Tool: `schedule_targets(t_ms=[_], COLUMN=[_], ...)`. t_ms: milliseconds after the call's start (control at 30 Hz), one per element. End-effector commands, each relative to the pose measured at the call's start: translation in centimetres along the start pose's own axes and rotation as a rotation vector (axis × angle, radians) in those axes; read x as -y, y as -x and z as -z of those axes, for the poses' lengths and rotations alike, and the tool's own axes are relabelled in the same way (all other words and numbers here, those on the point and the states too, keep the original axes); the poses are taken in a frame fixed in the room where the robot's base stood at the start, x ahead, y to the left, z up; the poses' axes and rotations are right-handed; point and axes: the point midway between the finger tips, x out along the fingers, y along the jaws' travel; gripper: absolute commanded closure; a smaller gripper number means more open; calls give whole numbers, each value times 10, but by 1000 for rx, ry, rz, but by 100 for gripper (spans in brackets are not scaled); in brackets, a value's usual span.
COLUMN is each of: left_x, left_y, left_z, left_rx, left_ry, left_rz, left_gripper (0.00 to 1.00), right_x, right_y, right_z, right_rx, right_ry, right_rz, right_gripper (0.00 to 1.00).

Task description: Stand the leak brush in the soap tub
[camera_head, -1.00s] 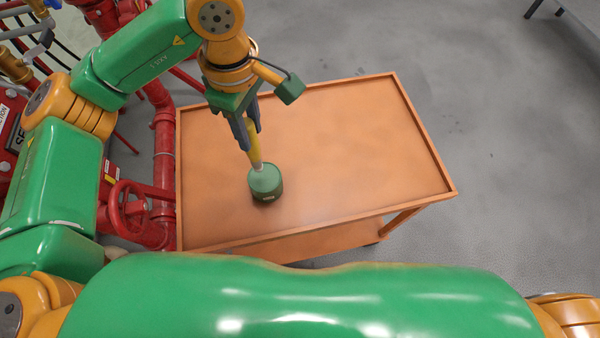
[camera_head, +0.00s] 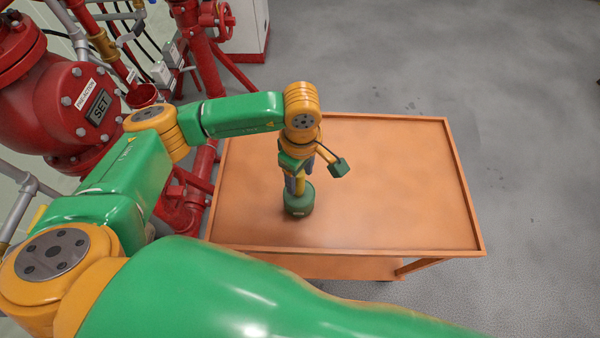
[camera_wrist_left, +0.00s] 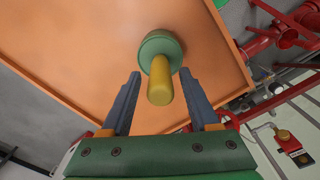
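The leak brush shows as a yellow handle (camera_wrist_left: 160,86) in the left wrist view, with its lower end in the round green soap tub (camera_wrist_left: 150,47). The tub (camera_head: 299,208) stands on the orange table, and the handle (camera_head: 301,184) rises from it, looking roughly upright. The brush's lower end is hidden. My left gripper (camera_head: 297,185) is above the tub. In the left wrist view its two blue-grey fingers (camera_wrist_left: 159,74) are spread, one on each side of the handle, with gaps showing. My right gripper is out of view.
The orange table (camera_head: 400,180) has a raised rim, and its top right of the tub is clear. Red pipes and a large red valve (camera_head: 60,95) stand left of the table. Grey floor (camera_head: 530,120) lies open on the right.

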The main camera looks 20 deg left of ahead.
Motion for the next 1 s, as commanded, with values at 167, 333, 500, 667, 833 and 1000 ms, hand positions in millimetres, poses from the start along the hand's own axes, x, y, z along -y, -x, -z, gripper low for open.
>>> schedule_targets(t_ms=[167,333,500,667,833,1000], left_x=[0,0,-2,-2,-1,0], left_y=[0,5,33,76,112,123], left_z=[0,0,0,0,0,0], left_rx=[0,0,0,-1,-2,0], left_ry=[0,0,-2,-1,0,-1], left_rz=[0,-1,-7,-9,-4,-1], left_gripper=[35,35,35,35,35,35], right_x=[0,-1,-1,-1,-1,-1], right_y=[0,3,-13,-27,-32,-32], right_z=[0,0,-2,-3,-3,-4], right_rx=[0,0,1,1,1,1], right_ry=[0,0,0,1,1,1], right_rz=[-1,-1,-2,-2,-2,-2], right_gripper=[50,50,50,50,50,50])
